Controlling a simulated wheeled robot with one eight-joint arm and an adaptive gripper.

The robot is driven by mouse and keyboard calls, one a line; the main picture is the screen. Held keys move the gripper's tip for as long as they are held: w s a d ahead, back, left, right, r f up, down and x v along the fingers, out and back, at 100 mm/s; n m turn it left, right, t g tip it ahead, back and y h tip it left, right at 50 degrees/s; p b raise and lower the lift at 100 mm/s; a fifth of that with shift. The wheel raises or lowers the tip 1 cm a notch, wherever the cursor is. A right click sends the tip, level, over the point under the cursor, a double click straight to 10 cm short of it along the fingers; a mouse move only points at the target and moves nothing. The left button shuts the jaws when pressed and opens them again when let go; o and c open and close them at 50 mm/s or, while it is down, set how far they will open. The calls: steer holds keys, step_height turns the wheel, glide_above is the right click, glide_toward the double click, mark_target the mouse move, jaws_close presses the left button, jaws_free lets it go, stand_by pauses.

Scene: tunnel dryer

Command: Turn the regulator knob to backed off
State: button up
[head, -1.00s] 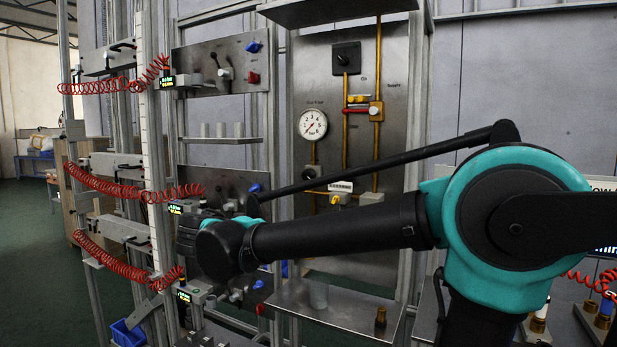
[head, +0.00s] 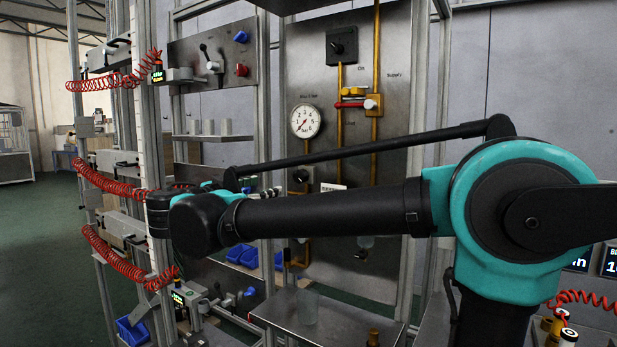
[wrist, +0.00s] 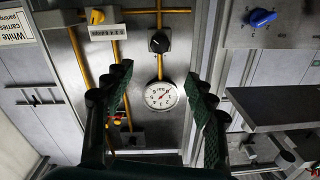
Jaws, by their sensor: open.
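The regulator knob (head: 300,176) is a small black knob on the steel panel, just below the round white gauge (head: 305,120). The wrist view, which is upside down, shows the black knob (wrist: 159,42) above the gauge (wrist: 160,95), on a brass pipe. A small pale mark shows on the knob; its exact setting is too small to read. My gripper (wrist: 158,76) is open and empty. Its dark ribbed fingers stand apart in front of the panel, with the gauge between them in the picture and the knob past their tips.
A red-handled valve (head: 352,105) and a black rotary switch (head: 342,43) sit on the same panel. A steel shelf (head: 330,325) with a clear cup juts out below. In the wrist view a dark shelf (wrist: 275,108) stands close to the right finger.

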steer(key=x, duration=1.7)
steer(key=shift+c, duration=0.2)
steer(key=c, duration=1.1)
